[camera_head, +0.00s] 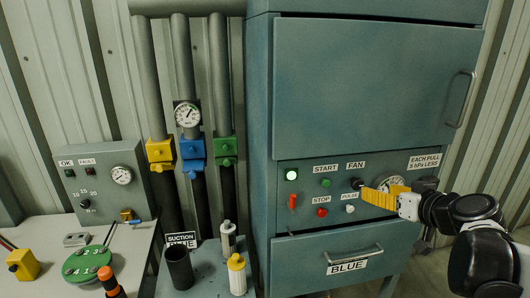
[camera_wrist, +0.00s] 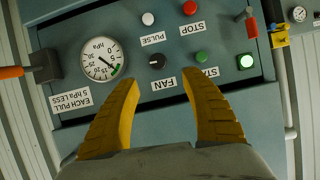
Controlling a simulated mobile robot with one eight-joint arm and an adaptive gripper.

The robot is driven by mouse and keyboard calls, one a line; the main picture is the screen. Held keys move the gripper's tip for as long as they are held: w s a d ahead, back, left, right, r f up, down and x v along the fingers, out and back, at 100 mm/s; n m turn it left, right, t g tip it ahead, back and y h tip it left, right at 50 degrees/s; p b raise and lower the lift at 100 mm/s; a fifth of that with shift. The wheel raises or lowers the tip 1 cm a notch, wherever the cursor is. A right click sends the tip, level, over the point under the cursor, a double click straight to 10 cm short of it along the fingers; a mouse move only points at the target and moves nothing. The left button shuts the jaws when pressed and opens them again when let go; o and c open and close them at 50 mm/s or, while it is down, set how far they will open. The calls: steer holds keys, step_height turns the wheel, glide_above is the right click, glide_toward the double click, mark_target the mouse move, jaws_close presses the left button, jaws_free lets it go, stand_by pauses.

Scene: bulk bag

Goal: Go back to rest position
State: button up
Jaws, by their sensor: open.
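My gripper (camera_head: 368,193) is at the right of the head view, in front of the teal cabinet's control panel (camera_head: 300,220). Its yellow fingers also show in the wrist view (camera_wrist: 160,82), spread apart with nothing between them. The black FAN knob (camera_wrist: 157,60) is just beyond the fingertips in the picture; I cannot tell whether they touch it. The pressure gauge (camera_wrist: 102,59) beside it is partly hidden by my gripper in the head view. My arm reaches in from the right edge.
A lever with an orange handle (camera_wrist: 12,72) is beside the gauge. The BLUE drawer (camera_head: 335,248) is below the panel. A side table at left holds a green numbered disc (camera_head: 86,265). A black cup (camera_head: 179,268) and white bottles (camera_head: 237,275) stand between it and the cabinet.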

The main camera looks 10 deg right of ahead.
steer(key=s+a+f+g+y+b, duration=0.1)
steer(key=s+a+f+g+b, duration=0.1)
steer(key=s+a+f+b, duration=0.4)
steer(key=s+a+f+g+b, duration=0.2)
steer(key=a+f, duration=0.6)
steer(key=a, duration=0.1)
steer(key=s+a+f+g+h+b, duration=0.2)
steer(key=s+a+f+b, duration=0.1)
steer(key=s+f, duration=0.5)
steer(key=shift+s+a+b, duration=0.2)
steer(key=shift+a+b, duration=0.05)
steer(key=shift+b, duration=0.65)
steer(key=shift+f, duration=0.1)
stand_by(0.5)
